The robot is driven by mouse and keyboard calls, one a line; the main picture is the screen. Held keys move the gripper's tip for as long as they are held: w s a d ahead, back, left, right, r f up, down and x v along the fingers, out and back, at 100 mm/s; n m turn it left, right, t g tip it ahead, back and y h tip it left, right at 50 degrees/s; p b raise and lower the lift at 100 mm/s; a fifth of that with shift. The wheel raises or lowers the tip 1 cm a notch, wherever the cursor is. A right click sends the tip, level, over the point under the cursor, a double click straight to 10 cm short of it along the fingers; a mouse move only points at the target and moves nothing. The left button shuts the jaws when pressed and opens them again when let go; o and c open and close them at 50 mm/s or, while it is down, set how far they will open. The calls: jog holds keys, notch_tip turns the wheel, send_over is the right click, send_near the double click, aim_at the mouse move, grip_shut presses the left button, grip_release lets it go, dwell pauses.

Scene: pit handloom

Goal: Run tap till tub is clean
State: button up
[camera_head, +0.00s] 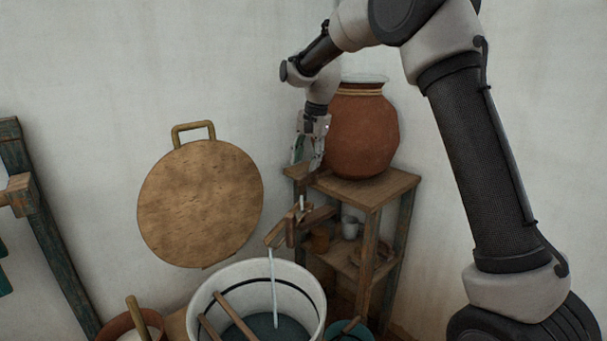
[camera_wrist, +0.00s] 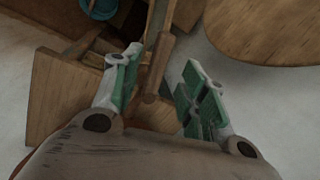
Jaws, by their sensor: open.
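A wooden tap (camera_head: 295,226) juts from the stand below the clay pot, with a pale upright piece on it. A thin stream of water (camera_head: 273,285) falls from its spout into the white tub (camera_head: 202,292). Dark, murky liquid (camera_head: 262,325) lies in the tub, and two wooden sticks lean across it. My gripper (camera_head: 307,160) is open and empty, pointing down above the tap, beside the pot. In the wrist view my green-padded fingers (camera_wrist: 163,72) are spread, with wooden tap parts (camera_wrist: 157,66) showing below and between them. I cannot tell if they touch.
A large clay pot (camera_head: 363,132) stands close to my gripper on a wooden stand (camera_head: 385,187). Cups (camera_head: 350,227) sit on its lower shelf. A round wooden board (camera_head: 200,205) is at the wall. A brown bowl (camera_head: 117,326) and a teal vessel (camera_head: 350,330) flank the tub.

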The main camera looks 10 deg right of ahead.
aim_at(303, 175)
jog(key=f, duration=0.5)
jog(key=shift+w+a+f, duration=0.1)
jog(key=shift+w+a, duration=0.2)
jog(key=shift+a, duration=0.1)
jog(key=shift+c, duration=0.2)
grip_shut()
